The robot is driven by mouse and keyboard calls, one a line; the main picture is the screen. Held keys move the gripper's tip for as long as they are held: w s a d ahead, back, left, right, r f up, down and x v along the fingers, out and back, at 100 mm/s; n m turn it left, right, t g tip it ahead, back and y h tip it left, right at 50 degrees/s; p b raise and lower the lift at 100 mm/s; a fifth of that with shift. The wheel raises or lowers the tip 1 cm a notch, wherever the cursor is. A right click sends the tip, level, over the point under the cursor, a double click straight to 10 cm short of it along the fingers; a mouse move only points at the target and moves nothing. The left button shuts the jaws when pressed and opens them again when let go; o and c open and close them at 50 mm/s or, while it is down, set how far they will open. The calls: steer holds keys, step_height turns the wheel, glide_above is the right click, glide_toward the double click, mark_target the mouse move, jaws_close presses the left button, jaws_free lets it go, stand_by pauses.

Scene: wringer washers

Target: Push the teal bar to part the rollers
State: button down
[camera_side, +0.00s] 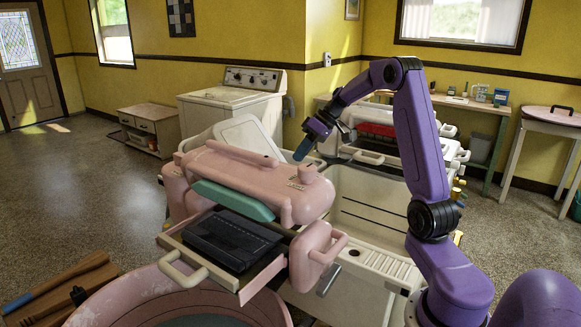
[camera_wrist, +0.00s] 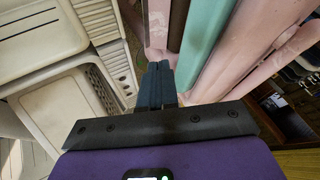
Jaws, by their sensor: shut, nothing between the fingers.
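The teal bar (camera_side: 233,200) runs along the near side of the pink wringer head (camera_side: 260,180), below its top cover. In the wrist view the teal bar (camera_wrist: 205,38) stretches from the top edge down toward my fingers. My gripper (camera_side: 300,153) is shut and empty, pointing down beside the right end of the wringer head's top in the side view. In the wrist view my gripper's dark blue fingers (camera_wrist: 157,68) are together, left of the teal bar; whether they touch anything is unclear. The rollers are hidden under the cover in the side view.
A dark tray (camera_side: 232,240) sits in front of the wringer head, above a pink tub (camera_side: 150,300). A white basin (camera_side: 370,205) lies to the right. Another washer with a red part (camera_side: 377,130) stands behind. A pink handle (camera_side: 318,250) sticks out at the front right.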

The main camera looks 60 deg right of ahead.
steer(key=shift+v, duration=2.7)
steer(key=shift+w, duration=0.1)
